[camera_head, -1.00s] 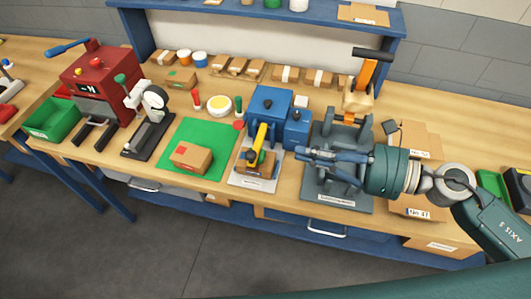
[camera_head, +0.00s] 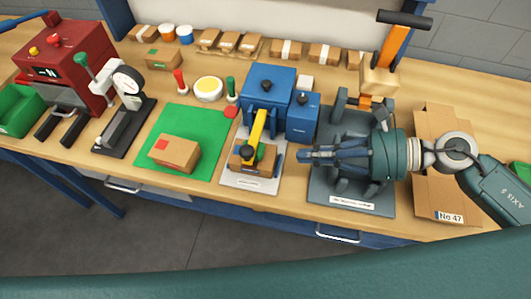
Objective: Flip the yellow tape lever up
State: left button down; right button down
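The yellow tape lever (camera_head: 258,127) is on the blue tape machine (camera_head: 268,86) at mid-bench. It slopes down toward the front edge, and its dark knob end sits over a small brown box (camera_head: 246,165) on the machine's light plate. My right gripper (camera_head: 302,155) reaches in from the right, over the dark grey press-like fixture (camera_head: 350,205). Its fingertips point left at the lever, a short gap to the right of it and not touching. The fingers look closed together with nothing between them. My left gripper is not in view.
A smaller blue block (camera_head: 303,115) stands behind my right fingertips. An orange upright lever (camera_head: 393,50) rises behind my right gripper. Left are a green mat (camera_head: 205,120) with a carton (camera_head: 174,153), a dial gauge stand (camera_head: 120,130) and a red machine (camera_head: 75,60).

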aim_at(255, 135)
jog(key=p+x, duration=0.1)
jog(key=x, duration=0.2)
jog(key=p+x, duration=0.2)
jog(key=x, duration=0.1)
jog(key=p+x, duration=0.1)
jog(key=x, duration=0.2)
jog(key=shift+s+a+r, duration=0.1)
jog(key=shift+a+r, duration=0.05)
jog(key=shift+r, duration=0.1)
jog(key=shift+a+f+p, duration=0.3)
jog(key=shift+a, duration=0.05)
jog(key=shift+r+m, duration=0.3)
jog(key=shift+r, duration=0.15)
